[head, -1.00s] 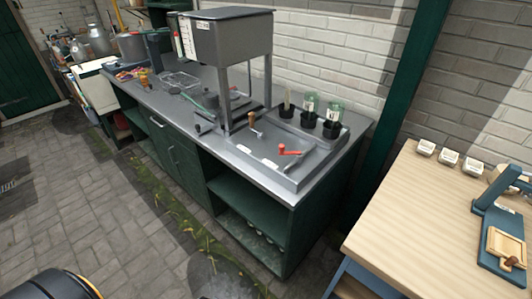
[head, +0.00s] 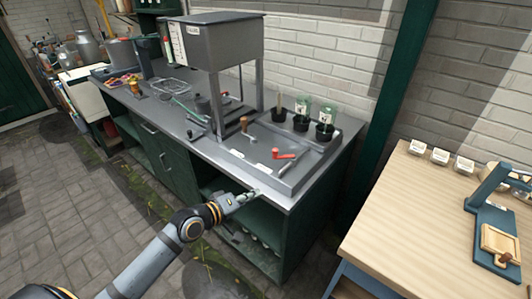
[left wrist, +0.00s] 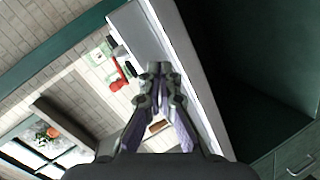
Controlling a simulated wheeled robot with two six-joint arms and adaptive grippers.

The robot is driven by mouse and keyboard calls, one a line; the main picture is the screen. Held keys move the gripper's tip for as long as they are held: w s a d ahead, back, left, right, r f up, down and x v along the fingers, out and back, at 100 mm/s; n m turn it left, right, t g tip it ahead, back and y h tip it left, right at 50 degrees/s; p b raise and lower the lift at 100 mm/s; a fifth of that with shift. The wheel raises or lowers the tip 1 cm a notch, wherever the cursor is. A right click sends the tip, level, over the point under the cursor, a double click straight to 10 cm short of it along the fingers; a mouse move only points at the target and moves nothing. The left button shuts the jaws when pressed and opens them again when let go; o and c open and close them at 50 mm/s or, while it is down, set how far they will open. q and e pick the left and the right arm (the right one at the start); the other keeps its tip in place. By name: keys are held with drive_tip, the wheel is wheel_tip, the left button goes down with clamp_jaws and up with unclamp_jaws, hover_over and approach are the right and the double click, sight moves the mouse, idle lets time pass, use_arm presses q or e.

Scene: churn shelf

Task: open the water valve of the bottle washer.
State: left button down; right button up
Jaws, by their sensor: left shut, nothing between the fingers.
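The bottle washer is a grey tray unit (head: 262,168) set on the long counter. Its red valve lever (head: 284,155) lies near the front right of the tray. The red lever also shows in the left wrist view (left wrist: 117,86), left of my fingers. My right gripper is not in view.
Black cups, two with green-clear bottles (head: 325,118), stand behind the lever. A grey tank on legs (head: 222,42) rises to the left. Open green shelves (head: 310,225) lie below the counter. A wooden table (head: 420,215) stands at right. Paved floor is free at left.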

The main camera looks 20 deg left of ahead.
use_arm(q)
drive_tip(key=w+a+r+n+t, duration=0.4)
drive_tip(key=w+a+r+n, duration=0.15)
drive_tip(key=r, duration=0.25)
drive_tip(key=shift+n, duration=0.35)
drive_tip(key=x, duration=0.5)
drive_tip(key=b+x, duration=0.1)
drive_tip(key=x, duration=0.2)
drive_tip(key=shift+w+a+r, duration=0.15)
drive_tip(key=shift+w+a, duration=0.2)
drive_tip(key=shift+w+d+r+p, duration=0.1)
drive_tip(key=shift+w+d+p, duration=0.2)
drive_tip(key=shift+w+d, duration=0.15)
drive_tip(key=shift+s+d+p, duration=0.75)
drive_tip(key=shift+s+d, duration=0.4)
drive_tip(key=shift+d, duration=0.05)
drive_tip(key=shift+s+d, duration=0.15)
drive_tip(key=shift+f, duration=0.25)
